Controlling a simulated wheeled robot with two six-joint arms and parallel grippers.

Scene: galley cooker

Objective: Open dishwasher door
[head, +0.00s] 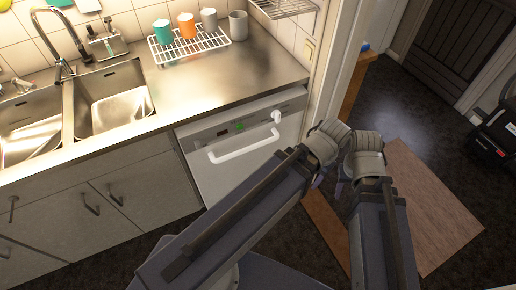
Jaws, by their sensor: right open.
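The dishwasher (218,181) is built in under the right end of the counter. Its pale front stands upright and flush, so the door looks shut. A white bar handle (244,148) runs across the upper part of the door. Above it are a white knob (276,116) and a small green light (239,126). My right gripper (328,185) is mostly hidden behind my arm links; only small purplish finger parts show. It is open, to the right of the dishwasher and apart from the handle. My arm covers the door's lower right part. My left gripper is out of view.
Above the dishwasher, the steel counter (240,72) holds a wire rack (188,45) with cups. A double sink (115,97) is at left, over grey cabinets (75,210). A wall edge and doorway stand at right. A brown board (430,205) lies on the dark floor.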

